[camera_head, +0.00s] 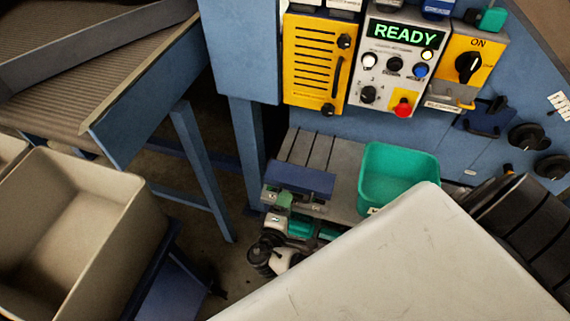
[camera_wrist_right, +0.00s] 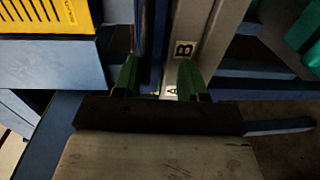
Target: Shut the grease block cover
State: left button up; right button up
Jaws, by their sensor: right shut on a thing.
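The blue grease block cover (camera_head: 303,180) is at the front edge of a grey shelf, left of the green bin. It also shows in the wrist view, nearly edge-on, as a dark blue strip (camera_wrist_right: 147,40). Beside it is a grey block (camera_wrist_right: 199,45) with letter labels A and B. The cover appears raised off the block; its exact angle is hard to tell. My right gripper (camera_head: 285,200) is shut on the cover, with its green fingertips (camera_wrist_right: 157,78) on either side of the strip. My left gripper is out of view.
A green bin (camera_head: 399,165) stands on the grey shelf (camera_head: 340,172). Above are a yellow vented door (camera_head: 316,62) and a control panel (camera_head: 396,72) reading READY. A beige crate (camera_head: 75,220) and conveyor (camera_head: 90,70) are at left. My pale body part covers the lower right.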

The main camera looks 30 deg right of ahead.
jog(key=shift+s+a+f, duration=0.1)
jog(key=shift+f, duration=0.05)
jog(key=v, duration=1)
jog(key=shift+s+a+b, duration=0.15)
jog(key=shift+s+b, duration=0.05)
jog(key=shift+b, duration=0.25)
jog(key=s+d+f+n+g+y+p, duration=0.1)
jog(key=s+d+f+g+y, duration=0.25)
jog(key=f, duration=0.45)
jog(key=s+d+f+n+g+y+p, duration=0.1)
jog(key=s+d+f+g+y+p, duration=0.2)
jog(key=f, duration=0.6)
jog(key=s+f+m+g+y, duration=0.1)
jog(key=s+f+m+y, duration=0.1)
jog(key=s, duration=0.4)
jog(key=s+d+f+m+g+y+p, duration=0.1)
jog(key=s+f+m+y, duration=0.1)
jog(key=s, duration=0.5)
jog(key=s+f+m+g+y, duration=0.1)
jog(key=s+f+m+y, duration=0.1)
jog(key=s+f, duration=0.3)
jog(key=shift+s+d+f+m+y, duration=0.35)
jog(key=shift+s+m, duration=0.45)
jog(key=shift+s, duration=0.4)
jog(key=shift+g, duration=0.25)
